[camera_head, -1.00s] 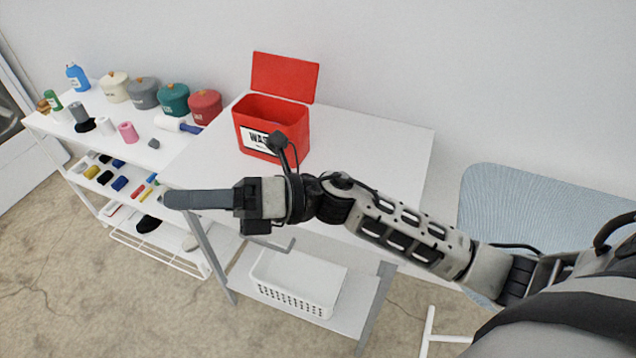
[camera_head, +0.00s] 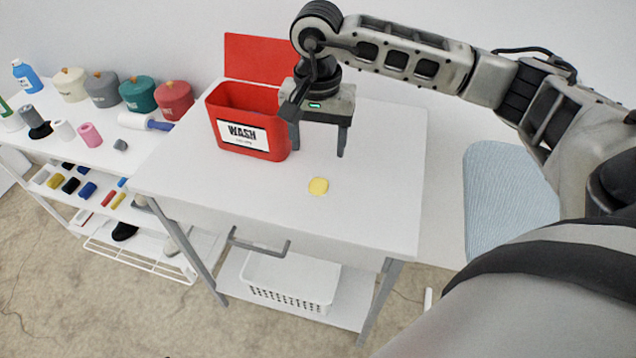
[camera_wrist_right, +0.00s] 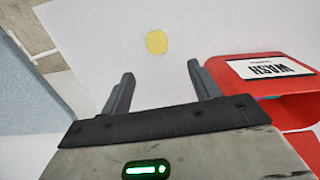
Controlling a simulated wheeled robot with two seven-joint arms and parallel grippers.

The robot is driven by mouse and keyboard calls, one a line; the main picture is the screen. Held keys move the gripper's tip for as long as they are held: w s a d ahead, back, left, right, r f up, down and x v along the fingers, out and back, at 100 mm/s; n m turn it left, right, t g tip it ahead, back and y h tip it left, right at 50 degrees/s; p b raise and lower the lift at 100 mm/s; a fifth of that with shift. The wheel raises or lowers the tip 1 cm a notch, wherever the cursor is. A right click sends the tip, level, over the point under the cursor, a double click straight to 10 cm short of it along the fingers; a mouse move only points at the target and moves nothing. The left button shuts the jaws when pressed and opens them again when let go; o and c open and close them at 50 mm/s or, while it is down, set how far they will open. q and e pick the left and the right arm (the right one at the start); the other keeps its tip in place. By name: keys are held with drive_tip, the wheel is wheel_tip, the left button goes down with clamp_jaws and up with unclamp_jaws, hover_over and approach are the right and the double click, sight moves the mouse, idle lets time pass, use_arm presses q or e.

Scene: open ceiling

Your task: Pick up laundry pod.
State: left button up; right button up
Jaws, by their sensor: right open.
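The laundry pod is a small yellow rounded piece (camera_head: 318,186) lying on the white table (camera_head: 375,215), in front of the red bin. In the right wrist view the pod (camera_wrist_right: 157,41) shows beyond the gap between my fingertips, not touching them. My right gripper (camera_head: 318,150) is open and empty, its fingers pointing down above the table, behind the pod and just right of the red bin. It also shows in the right wrist view (camera_wrist_right: 160,72). My left gripper is not in view.
A red bin labelled WASH (camera_head: 247,128) stands open on the table, close to the gripper's left. A white shelf (camera_head: 75,150) with several jars and bottles is at left. A white basket (camera_head: 290,282) sits below the table. The table's front and right parts are clear.

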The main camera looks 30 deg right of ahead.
sight(320, 179)
wheel_tip(320, 179, down, 4)
drive_tip(key=shift+r, duration=0.2)
drive_tip(key=shift+d+f+p, duration=0.15)
drive_tip(key=shift+f+p, duration=0.55)
drive_tip(key=shift+f, duration=2)
drive_tip(key=c, duration=1.1)
